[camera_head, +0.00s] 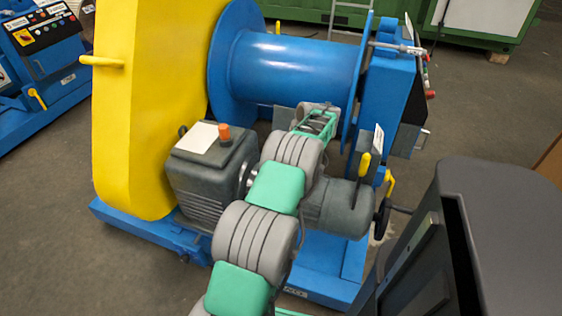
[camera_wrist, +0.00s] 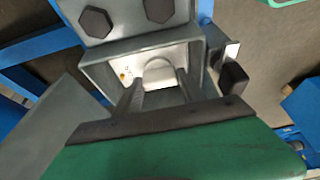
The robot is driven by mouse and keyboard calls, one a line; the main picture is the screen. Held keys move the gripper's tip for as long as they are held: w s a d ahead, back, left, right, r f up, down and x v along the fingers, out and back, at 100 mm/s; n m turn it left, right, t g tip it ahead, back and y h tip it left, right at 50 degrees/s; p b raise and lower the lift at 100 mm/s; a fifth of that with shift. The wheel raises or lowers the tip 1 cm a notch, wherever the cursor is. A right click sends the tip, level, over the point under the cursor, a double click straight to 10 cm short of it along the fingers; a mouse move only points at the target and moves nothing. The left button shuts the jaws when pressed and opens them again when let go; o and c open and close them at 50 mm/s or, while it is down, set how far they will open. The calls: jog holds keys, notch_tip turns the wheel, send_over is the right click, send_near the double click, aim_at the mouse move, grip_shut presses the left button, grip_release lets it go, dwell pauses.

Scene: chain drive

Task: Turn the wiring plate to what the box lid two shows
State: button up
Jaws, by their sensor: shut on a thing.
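In the wrist view, my gripper (camera_wrist: 158,84) reaches into an open grey box (camera_wrist: 93,72) with a pale inside. Its two dark fingers stand either side of a light grey, round-topped piece (camera_wrist: 157,70), which seems to be the wiring plate, and are shut on it. A small yellowish spot shows on the pale inside to the left. Any marks on the piece are too small to read. A flat grey panel (camera_wrist: 62,130), perhaps the box's lid, lies at the left; no drawing is visible on it.
In the wrist view, black hex bolts (camera_wrist: 97,22) sit above the opening and a black-ended lever (camera_wrist: 233,77) stands close at the right. The head view shows a blue drum (camera_head: 295,68), a yellow guard (camera_head: 145,110) and a grey gearbox (camera_head: 205,160) near my arm.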

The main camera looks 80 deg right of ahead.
jog(key=o, duration=1.4)
jog(key=shift+c, duration=0.2)
jog(key=p+v, duration=0.2)
jog(key=v, duration=0.5)
jog(key=shift+r, duration=0.4)
jog(key=shift+s, duration=0.15)
